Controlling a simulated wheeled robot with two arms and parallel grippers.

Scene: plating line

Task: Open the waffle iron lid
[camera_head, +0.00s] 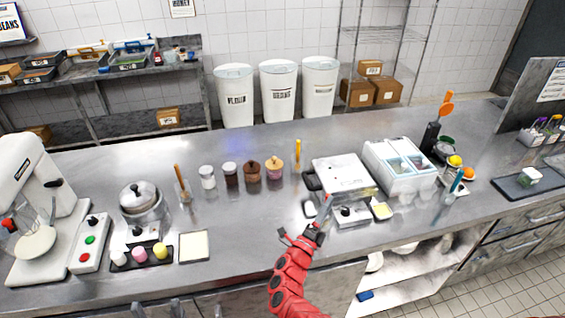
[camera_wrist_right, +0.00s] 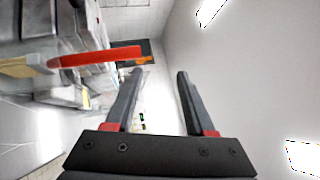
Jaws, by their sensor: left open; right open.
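The waffle iron (camera_head: 343,174) stands on the steel counter right of the middle, its pale lid down. A dark hinge block is at its left, and its control panel (camera_head: 352,215) faces the front. My right gripper (camera_head: 302,232) is at the counter's front edge, just short of the handle. In the wrist view its two fingers (camera_wrist_right: 160,72) are apart with nothing between them. My left gripper is out of view.
A white two-lid container (camera_head: 400,166) stands close right of the waffle iron. Several jars and a tall orange-topped utensil (camera_head: 298,155) stand to its left. A small yellow dish (camera_head: 382,211) sits by the panel.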

